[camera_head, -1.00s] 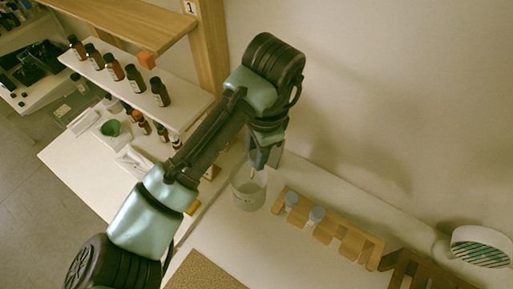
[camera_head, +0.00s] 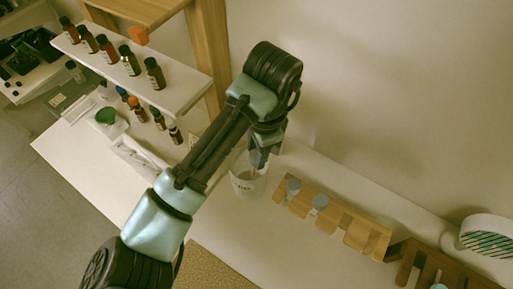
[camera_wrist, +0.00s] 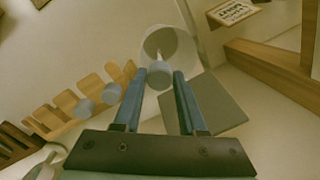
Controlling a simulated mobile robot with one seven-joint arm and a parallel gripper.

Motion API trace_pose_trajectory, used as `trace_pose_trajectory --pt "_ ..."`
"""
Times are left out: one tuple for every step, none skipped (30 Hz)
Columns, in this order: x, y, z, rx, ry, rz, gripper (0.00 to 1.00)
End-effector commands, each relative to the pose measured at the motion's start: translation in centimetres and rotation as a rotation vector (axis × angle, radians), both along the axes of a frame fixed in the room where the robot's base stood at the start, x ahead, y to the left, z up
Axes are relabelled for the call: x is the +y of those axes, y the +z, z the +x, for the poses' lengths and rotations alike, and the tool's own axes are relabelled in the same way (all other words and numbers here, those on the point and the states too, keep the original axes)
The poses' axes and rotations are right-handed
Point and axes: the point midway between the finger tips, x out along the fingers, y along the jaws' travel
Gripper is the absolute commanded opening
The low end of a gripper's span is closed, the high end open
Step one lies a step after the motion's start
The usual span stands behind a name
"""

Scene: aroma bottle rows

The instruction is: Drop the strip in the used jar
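The used jar (camera_head: 243,187) is a clear, labelled glass on the white counter; it also shows in the wrist view (camera_wrist: 187,48). My gripper (camera_head: 259,163) is above the jar, pointing down; its two fingers show in the wrist view (camera_wrist: 160,76). Between the fingertips is the round grey end of the strip (camera_wrist: 159,75), filling the gap, so the fingers appear shut on it. The strip's thin pale part points into the jar mouth. In the head view my fingers mostly hide the strip.
A wooden rack (camera_head: 353,237) with two grey-topped strips stands right of the jar. A grey slab (camera_wrist: 222,104) lies by the jar in the wrist view. Shelves with brown bottles (camera_head: 130,62) are at the left. A round vented device (camera_head: 487,236) stands far right.

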Motion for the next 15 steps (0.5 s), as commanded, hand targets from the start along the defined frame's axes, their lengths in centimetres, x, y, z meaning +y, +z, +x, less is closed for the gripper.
trace_pose_trajectory --pt "0.01 0.01 0.0 0.0 0.0 0.0 0.51" --pt "0.01 0.01 0.01 0.0 0.0 0.0 0.56" --pt "0.01 0.01 0.0 0.0 0.0 0.0 0.63" --pt "0.01 0.02 0.0 0.0 0.0 0.0 0.69" --pt "0.01 0.02 0.0 0.0 0.0 0.0 0.73" --pt "0.01 0.02 0.0 0.0 0.0 0.0 0.73" --pt "0.01 0.02 0.0 0.0 0.0 0.0 0.73" --pt "0.01 0.02 0.0 0.0 0.0 0.0 0.73" --pt "0.01 0.02 0.0 0.0 0.0 0.0 0.73" --pt "0.01 0.02 0.0 0.0 0.0 0.0 0.73" --pt "0.01 0.02 0.0 0.0 0.0 0.0 0.73" --pt "0.01 0.02 0.0 0.0 0.0 0.0 0.73" --pt "0.0 0.04 0.0 0.0 0.0 0.0 0.73" --pt "-0.01 0.1 0.0 0.0 0.0 0.0 0.73" --pt "-0.02 0.27 0.02 -0.001 0.0 0.0 0.73"
